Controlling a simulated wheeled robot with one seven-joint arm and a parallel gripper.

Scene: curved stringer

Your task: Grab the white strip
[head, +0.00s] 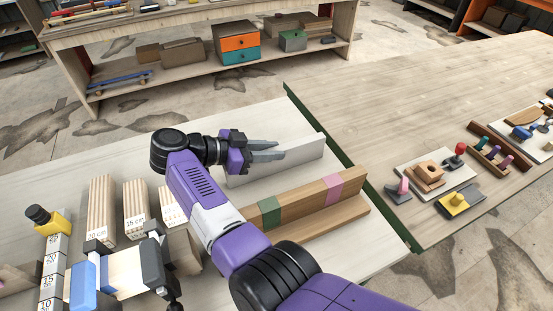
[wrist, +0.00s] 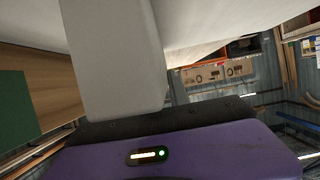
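The white strip (head: 300,152) stands on its long edge on the pale table, behind a wooden piece with green and pink bands. My gripper (head: 280,150) is at the strip's upper edge, near its middle. Its two grey fingers show a gap between them and point right along the strip. I cannot tell whether the strip's edge lies between them. In the wrist view, a pale grey finger (wrist: 115,60) rises close to the camera and hides much of the scene. A broad white surface beside it may be the strip.
The banded wooden piece (head: 310,203) lies close in front of the strip. Bundles of wooden sticks (head: 102,208) and a clamp-like tool (head: 120,272) sit to the left. A dark green edge (head: 345,160) borders the table on the right. Another workbench (head: 420,110) carries small tools.

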